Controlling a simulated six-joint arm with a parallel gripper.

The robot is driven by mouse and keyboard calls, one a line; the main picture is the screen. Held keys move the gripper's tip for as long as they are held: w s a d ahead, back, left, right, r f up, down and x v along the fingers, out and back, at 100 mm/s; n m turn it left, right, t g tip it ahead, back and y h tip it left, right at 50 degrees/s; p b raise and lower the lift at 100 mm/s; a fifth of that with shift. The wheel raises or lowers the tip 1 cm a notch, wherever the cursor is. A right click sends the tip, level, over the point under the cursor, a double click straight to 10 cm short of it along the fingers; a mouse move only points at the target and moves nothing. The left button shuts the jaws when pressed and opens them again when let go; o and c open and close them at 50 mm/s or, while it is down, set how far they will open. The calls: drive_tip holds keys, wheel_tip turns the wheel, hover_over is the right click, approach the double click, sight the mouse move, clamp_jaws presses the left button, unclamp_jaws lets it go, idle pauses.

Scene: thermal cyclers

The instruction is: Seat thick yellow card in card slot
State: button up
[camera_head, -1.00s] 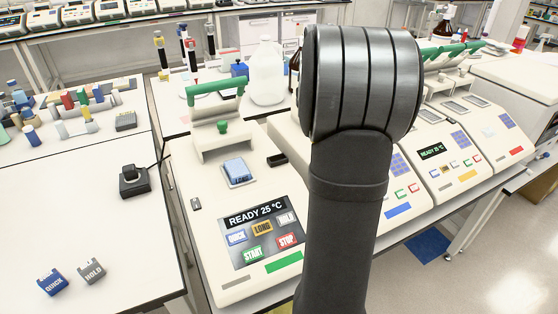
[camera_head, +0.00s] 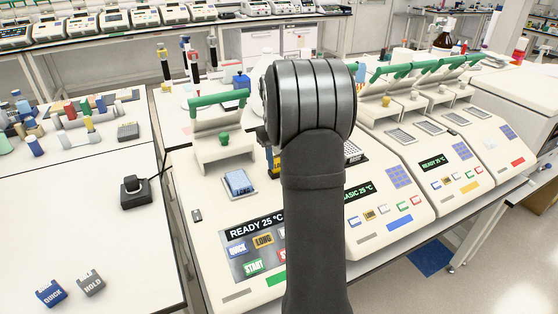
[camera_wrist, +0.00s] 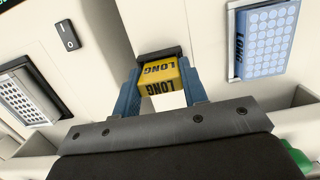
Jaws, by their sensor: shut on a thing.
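The thick yellow card (camera_wrist: 159,78), marked LONG, is held between the blue fingers of my gripper (camera_wrist: 160,88) in the wrist view. The black card slot (camera_wrist: 158,54) lies right at the card's far end. The card lines up roughly with it; I cannot tell whether its end is inside the slot or just above it. In the head view a sliver of the yellow card (camera_head: 276,171) shows beside my blue finger, behind my arm, over the front thermal cycler (camera_head: 212,205). The slot is hidden there.
The cycler's blue sample block (camera_head: 238,183) sits left of my gripper, with the green-handled lid (camera_head: 218,100) behind. A blue QUICK card (camera_head: 50,292) and grey HOLD card (camera_head: 90,283) lie on the left table. More cyclers stand close on the right.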

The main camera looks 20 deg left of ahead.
drive_tip(key=shift+f, duration=0.45)
drive_tip(key=shift+f, duration=0.15)
drive_tip(key=o, duration=1)
drive_tip(key=shift+c, duration=0.2)
wheel_tip(320, 180, up, 12)
drive_tip(key=w+a, duration=0.1)
drive_tip(key=shift+w, duration=0.15)
drive_tip(key=shift+a, duration=0.1)
